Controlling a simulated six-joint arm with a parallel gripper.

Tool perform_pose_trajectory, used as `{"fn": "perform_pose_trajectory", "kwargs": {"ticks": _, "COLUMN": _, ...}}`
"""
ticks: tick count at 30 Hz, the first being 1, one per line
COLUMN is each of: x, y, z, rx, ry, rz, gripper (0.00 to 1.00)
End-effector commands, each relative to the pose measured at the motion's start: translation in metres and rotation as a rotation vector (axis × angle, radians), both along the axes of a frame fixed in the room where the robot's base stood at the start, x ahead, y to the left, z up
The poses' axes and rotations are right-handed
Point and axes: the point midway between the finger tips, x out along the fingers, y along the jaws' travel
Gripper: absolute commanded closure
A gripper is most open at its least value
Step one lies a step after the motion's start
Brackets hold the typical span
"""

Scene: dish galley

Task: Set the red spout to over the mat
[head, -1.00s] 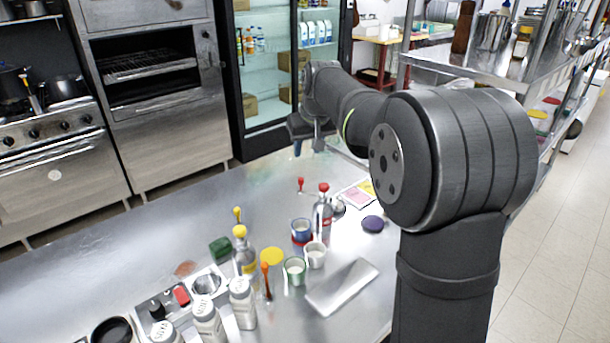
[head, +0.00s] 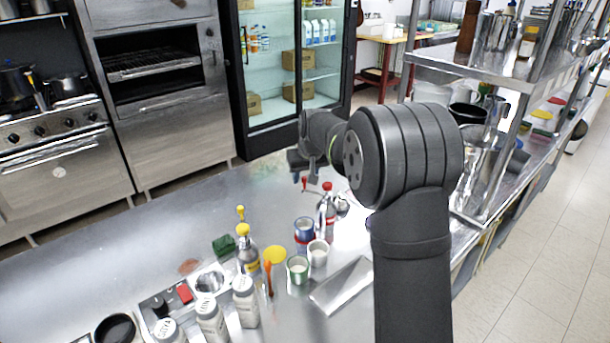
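The red spout (head: 304,184) is a small, thin red piece on the steel counter, left of the red-capped bottle (head: 327,210). My gripper (head: 304,176) is low, right at the spout's top in the head view. The fingers are small and dark, so whether they are apart or closed on the spout cannot be told. I cannot pick out the mat for certain. The pink and yellow card seen earlier right of the bottle is hidden behind my arm now.
A blue-and-red tin (head: 304,229), white cup (head: 318,252), green cup (head: 298,269) and yellow-capped bottle (head: 247,252) stand close together. A grey metal tray (head: 340,287) lies in front. White shakers (head: 245,300) stand left. The counter's far left (head: 150,240) is clear.

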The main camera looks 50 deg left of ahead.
Motion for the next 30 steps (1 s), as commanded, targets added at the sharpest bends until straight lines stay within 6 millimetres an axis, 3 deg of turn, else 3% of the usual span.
{"fn": "perform_pose_trajectory", "kwargs": {"ticks": 2, "x": 0.0, "y": 0.0, "z": 0.0, "rx": 0.0, "ry": 0.0, "rz": 0.0, "gripper": 0.67}}
{"fn": "perform_pose_trajectory", "kwargs": {"ticks": 7, "x": 0.0, "y": 0.0, "z": 0.0, "rx": 0.0, "ry": 0.0, "rz": 0.0, "gripper": 1.0}}
{"fn": "perform_pose_trajectory", "kwargs": {"ticks": 20, "x": -0.002, "y": -0.002, "z": 0.0, "rx": -0.001, "ry": 0.0, "rz": 0.039, "gripper": 1.0}}
{"fn": "perform_pose_trajectory", "kwargs": {"ticks": 30, "x": -0.014, "y": -0.012, "z": 0.0, "rx": -0.003, "ry": 0.001, "rz": 0.259, "gripper": 1.0}}
